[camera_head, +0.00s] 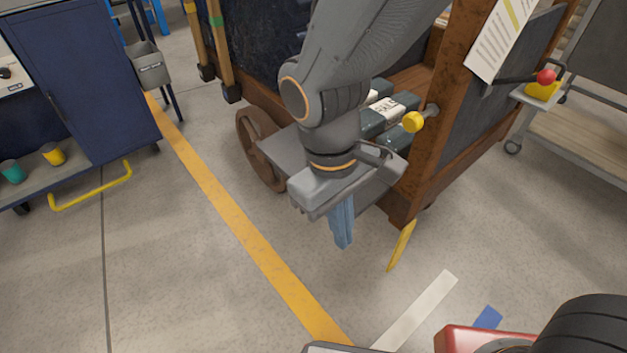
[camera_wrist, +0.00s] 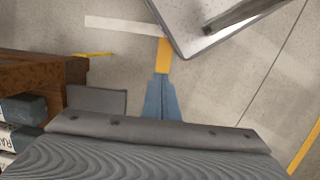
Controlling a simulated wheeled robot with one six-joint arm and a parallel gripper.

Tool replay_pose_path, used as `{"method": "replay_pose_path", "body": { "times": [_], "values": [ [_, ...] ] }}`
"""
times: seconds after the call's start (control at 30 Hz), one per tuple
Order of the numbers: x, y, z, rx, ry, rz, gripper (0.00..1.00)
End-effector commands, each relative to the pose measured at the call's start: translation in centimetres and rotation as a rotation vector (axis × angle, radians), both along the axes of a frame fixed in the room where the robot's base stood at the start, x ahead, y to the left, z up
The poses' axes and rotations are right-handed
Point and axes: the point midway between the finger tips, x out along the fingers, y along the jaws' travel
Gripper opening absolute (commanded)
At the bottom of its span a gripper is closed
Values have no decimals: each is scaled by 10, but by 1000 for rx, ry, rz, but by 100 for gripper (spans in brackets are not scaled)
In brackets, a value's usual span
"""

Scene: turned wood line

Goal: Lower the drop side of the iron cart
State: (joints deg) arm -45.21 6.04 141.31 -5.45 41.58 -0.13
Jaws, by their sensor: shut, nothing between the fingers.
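The iron cart (camera_head: 425,170) is rusty brown and stands upper right of centre. Its near side is open, and several grey-green boxes with white labels (camera_head: 388,108) show inside. A grey panel (camera_head: 388,186), which looks like the drop side, sticks out low from that opening, partly hidden behind my wrist. Part of a grey panel also shows beside the brown post in the wrist view (camera_wrist: 97,99). A yellow knob (camera_head: 413,122) sits by the right post. My gripper (camera_head: 343,245) has blue fingers, shut and empty, pointing down over the floor in front of the panel.
A blue cabinet (camera_head: 75,85) with a yellow rail stands at left. A grey trolley (camera_head: 580,120) is at right. A red-knobbed lever (camera_head: 545,77) sticks out from the cart's right. The floor with the yellow line (camera_head: 225,205) is clear between cabinet and cart.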

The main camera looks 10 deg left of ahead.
Motion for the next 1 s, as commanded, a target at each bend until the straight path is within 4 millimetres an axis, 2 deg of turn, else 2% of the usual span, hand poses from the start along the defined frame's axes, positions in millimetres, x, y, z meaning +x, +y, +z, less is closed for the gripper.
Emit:
{"method": "replay_pose_path", "body": {
  "times": [0.03, 0.1, 0.37, 0.6, 0.8, 1.0],
  "values": [
    [1, 5, -22, -73, 26, 105, 0],
    [5, 8, -43, -178, 52, 250, 0],
    [35, 33, -110, -592, 90, 755, 0],
    [65, 84, -163, -972, 37, 1137, 0],
    [73, 122, -189, -1170, -28, 1310, 0],
    [77, 131, -196, -1231, -53, 1356, 0]
  ]
}}
